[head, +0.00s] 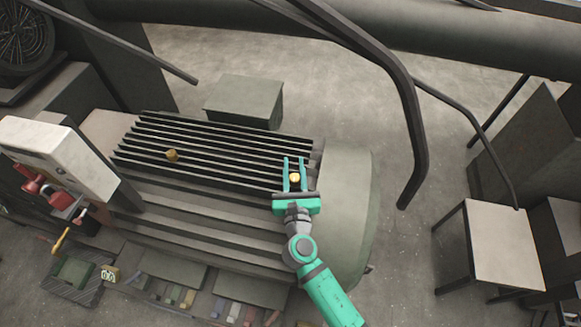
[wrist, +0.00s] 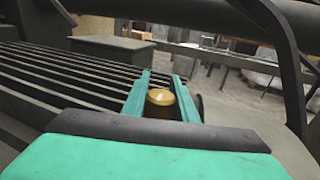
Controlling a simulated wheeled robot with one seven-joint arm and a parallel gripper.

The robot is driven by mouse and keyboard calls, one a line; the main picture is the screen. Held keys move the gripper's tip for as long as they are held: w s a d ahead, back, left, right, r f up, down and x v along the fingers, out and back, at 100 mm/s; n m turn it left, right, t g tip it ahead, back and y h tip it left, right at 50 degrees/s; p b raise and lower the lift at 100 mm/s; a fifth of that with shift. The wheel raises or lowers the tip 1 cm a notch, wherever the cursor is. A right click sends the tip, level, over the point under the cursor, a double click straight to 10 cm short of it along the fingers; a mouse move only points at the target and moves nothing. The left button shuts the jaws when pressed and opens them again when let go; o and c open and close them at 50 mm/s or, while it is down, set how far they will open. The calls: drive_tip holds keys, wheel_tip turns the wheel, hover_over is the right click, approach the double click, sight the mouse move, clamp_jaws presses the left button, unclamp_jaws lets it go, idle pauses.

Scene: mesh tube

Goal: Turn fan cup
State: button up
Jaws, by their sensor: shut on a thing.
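A small yellow-brass cup (head: 295,177) sits at the right end of the ribbed top of a large grey-green motor-like machine (head: 230,165). My green gripper (head: 294,168) reaches over the machine from the front right, with one finger on each side of the cup. In the wrist view the cup (wrist: 161,97) stands upright between the two green fingers (wrist: 161,90), its round top showing. The fingers are shut on it. Its lower part is hidden by the gripper body. A second brass cup (head: 172,155) stands on the ribs farther left, away from my gripper.
A control box with red parts (head: 60,160) stands at the machine's left end. A dark bent rail (head: 405,110) rises behind and to the right. A grey box (head: 243,100) stands behind the machine. A small table (head: 500,245) is at the right. Open floor lies between it and the machine.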

sight(291, 183)
drive_tip(key=m+h, duration=0.1)
drive_tip(key=h, duration=0.1)
drive_tip(key=d+m+h, duration=0.1)
drive_tip(key=m+h, duration=0.1)
drive_tip(key=m+g+h, duration=0.1)
drive_tip(key=h, duration=0.2)
drive_tip(key=shift+d+m, duration=0.3)
drive_tip(key=shift+s+d+m+g+h, duration=0.1)
drive_tip(key=shift+d+m+g+h, duration=0.1)
drive_tip(key=shift+m+g+h, duration=0.5)
drive_tip(key=shift+s+d+m+g+h, duration=0.15)
drive_tip(key=shift+m+h, duration=0.35)
drive_tip(key=shift+h, duration=0.45)
drive_tip(key=shift+s+d+m+g+h, duration=0.1)
drive_tip(key=shift+d+m+g+h, duration=0.1)
drive_tip(key=shift+m+g+h, duration=0.5)
drive_tip(key=shift+h, duration=0.25)
drive_tip(key=o, duration=1)
drive_tip(key=shift+o, duration=0.2)
drive_tip(key=v, duration=1.1)
drive_tip(key=shift+d+f, duration=0.1)
drive_tip(key=shift+f, duration=0.1)
